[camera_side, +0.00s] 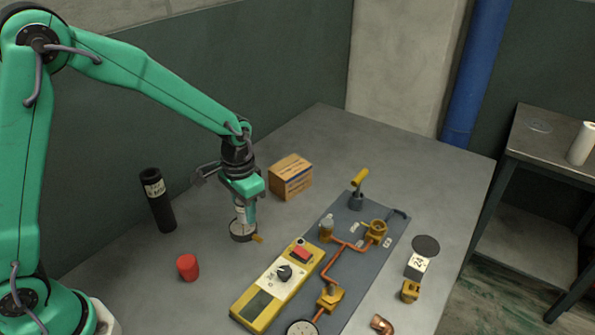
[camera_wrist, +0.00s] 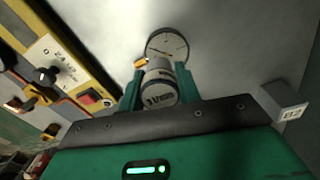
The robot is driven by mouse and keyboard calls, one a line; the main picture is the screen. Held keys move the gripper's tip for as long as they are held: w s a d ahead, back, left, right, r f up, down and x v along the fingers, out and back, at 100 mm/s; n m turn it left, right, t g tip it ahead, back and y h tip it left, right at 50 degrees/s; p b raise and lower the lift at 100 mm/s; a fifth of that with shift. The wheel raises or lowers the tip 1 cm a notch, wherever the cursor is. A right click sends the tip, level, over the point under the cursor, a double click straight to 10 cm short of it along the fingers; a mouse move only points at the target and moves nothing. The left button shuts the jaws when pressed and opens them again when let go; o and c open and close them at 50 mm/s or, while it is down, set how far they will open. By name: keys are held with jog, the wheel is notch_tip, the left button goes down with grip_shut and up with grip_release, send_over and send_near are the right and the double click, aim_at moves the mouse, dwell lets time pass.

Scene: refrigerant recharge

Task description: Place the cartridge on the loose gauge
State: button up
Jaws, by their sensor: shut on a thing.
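My gripper (camera_side: 243,205) points down and is shut on the cartridge (camera_side: 240,214), a small pale cylinder with a printed label. In the wrist view the cartridge (camera_wrist: 158,85) sits between the two green fingers. The loose gauge (camera_side: 241,235) lies on the table under the cartridge, with a small brass stem at its right. Its round pale dial (camera_wrist: 167,44) shows beyond the cartridge in the wrist view. The cartridge's lower end hides part of the gauge, and I cannot tell whether they touch.
A yellow meter box (camera_side: 262,298) and a grey board with copper piping (camera_side: 337,262) stand to the right. A red cap (camera_side: 188,267) and a black cylinder (camera_side: 158,200) are to the left. A cardboard box (camera_side: 290,177) is behind. The table's left front is mostly bare.

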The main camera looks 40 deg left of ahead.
jog(key=shift+f, duration=1.35)
jog(key=shift+f, duration=0.1)
jog(key=o, duration=1)
notch_tip(320, 180, up, 12)
jog(key=shift+f, duration=0.15)
jog(key=shift+r, duration=0.3)
